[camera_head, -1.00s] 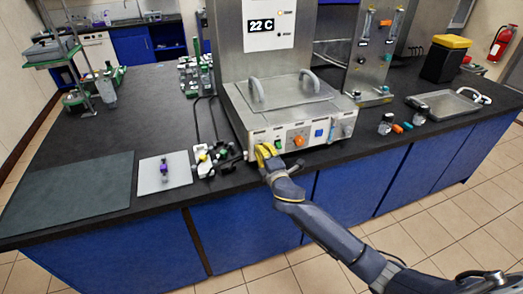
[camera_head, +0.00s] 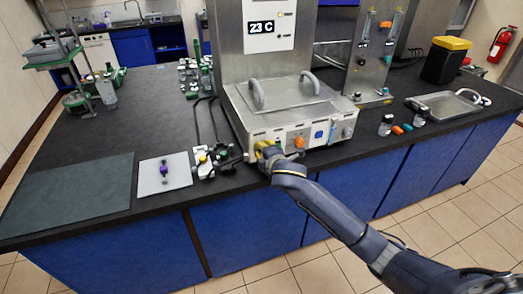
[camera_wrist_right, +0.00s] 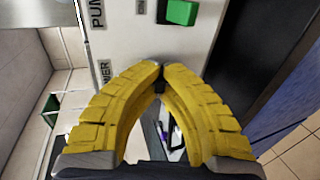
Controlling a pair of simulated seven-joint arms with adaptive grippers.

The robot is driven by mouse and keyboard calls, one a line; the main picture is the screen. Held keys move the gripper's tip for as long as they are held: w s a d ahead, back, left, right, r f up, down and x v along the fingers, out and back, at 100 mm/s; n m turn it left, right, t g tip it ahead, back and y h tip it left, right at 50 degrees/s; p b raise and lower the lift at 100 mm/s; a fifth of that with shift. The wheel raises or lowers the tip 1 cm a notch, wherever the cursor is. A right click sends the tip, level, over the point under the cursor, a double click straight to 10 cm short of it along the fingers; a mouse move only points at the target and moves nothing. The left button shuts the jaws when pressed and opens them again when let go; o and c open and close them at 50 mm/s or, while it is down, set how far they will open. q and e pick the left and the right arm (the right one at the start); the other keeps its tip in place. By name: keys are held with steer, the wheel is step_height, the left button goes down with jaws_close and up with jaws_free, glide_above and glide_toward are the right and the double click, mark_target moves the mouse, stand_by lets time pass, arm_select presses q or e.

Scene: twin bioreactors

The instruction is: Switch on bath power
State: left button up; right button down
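The bath (camera_head: 283,105) is a steel box with a lid, two grey handles and a row of controls on its front panel. My right gripper (camera_head: 262,148), with yellow fingers, is at the left end of that panel. In the right wrist view its fingertips (camera_wrist_right: 157,72) meet against the white panel, just beside a partly covered label ending in "WER" (camera_wrist_right: 104,72). A small dark part shows between the tips; I cannot tell whether it is the power switch. A green switch (camera_wrist_right: 181,12) sits beyond them by the "PUM" label (camera_wrist_right: 97,12). My left gripper is out of view.
A display (camera_head: 261,27) above the bath reads 23 C. Orange (camera_head: 299,142) and blue (camera_head: 319,134) controls sit right of my gripper. Clamps (camera_head: 212,162) and a pad with a purple item (camera_head: 165,172) lie left. Small bottles (camera_head: 386,124) stand right.

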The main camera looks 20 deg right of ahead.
steer(key=c, duration=1.5)
jaws_free()
steer(key=shift+r, duration=0.1)
steer(key=shift+t, duration=0.3)
